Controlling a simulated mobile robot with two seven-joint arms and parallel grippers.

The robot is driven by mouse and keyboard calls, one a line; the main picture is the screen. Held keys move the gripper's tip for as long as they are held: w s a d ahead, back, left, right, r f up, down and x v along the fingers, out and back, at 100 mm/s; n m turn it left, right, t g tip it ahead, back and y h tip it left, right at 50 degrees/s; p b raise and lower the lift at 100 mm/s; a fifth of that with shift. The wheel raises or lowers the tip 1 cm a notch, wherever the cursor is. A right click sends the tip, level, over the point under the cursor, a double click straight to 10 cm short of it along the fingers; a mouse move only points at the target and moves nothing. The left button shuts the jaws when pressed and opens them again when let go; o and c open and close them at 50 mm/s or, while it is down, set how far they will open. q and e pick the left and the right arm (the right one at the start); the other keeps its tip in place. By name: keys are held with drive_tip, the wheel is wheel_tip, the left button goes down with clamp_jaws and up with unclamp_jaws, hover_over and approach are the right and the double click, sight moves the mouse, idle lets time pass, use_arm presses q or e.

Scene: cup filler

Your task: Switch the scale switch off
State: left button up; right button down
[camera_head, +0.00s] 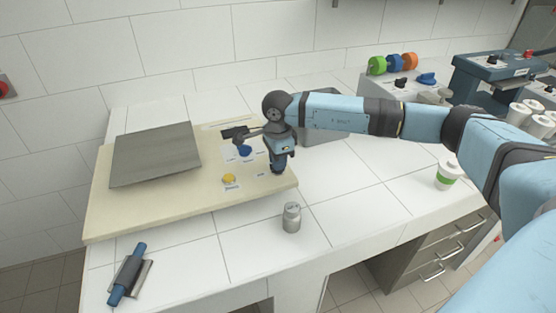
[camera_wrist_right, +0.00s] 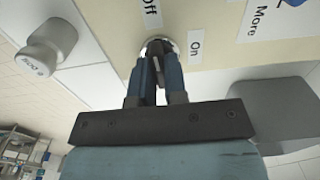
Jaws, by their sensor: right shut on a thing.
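The scale is a beige base (camera_head: 140,218) with a grey square plate (camera_head: 155,153) on its left part. My right gripper (camera_head: 278,172) points down at the right part of the base. In the right wrist view its fingers (camera_wrist_right: 157,84) are shut on the scale switch (camera_wrist_right: 158,46), whose round silver foot shows between them. The fingers hide most of the lever. The "Off" label (camera_wrist_right: 151,12) lies just above the switch and the "On" label (camera_wrist_right: 195,46) to its right. In the head view my arm hides the switch. My left gripper is not in view.
A blue knob (camera_head: 244,151) and a yellow knob (camera_head: 229,179) sit left of my right gripper. A grey box (camera_head: 334,130) is behind my arm. A white-green cup (camera_head: 447,175) stands at the right.

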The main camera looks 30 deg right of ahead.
drive_tip(key=c, duration=1.2)
unclamp_jaws()
drive_tip(key=shift+o, duration=0.2)
drive_tip(key=shift+r, duration=0.1)
wheel_tip(320, 180, up, 14)
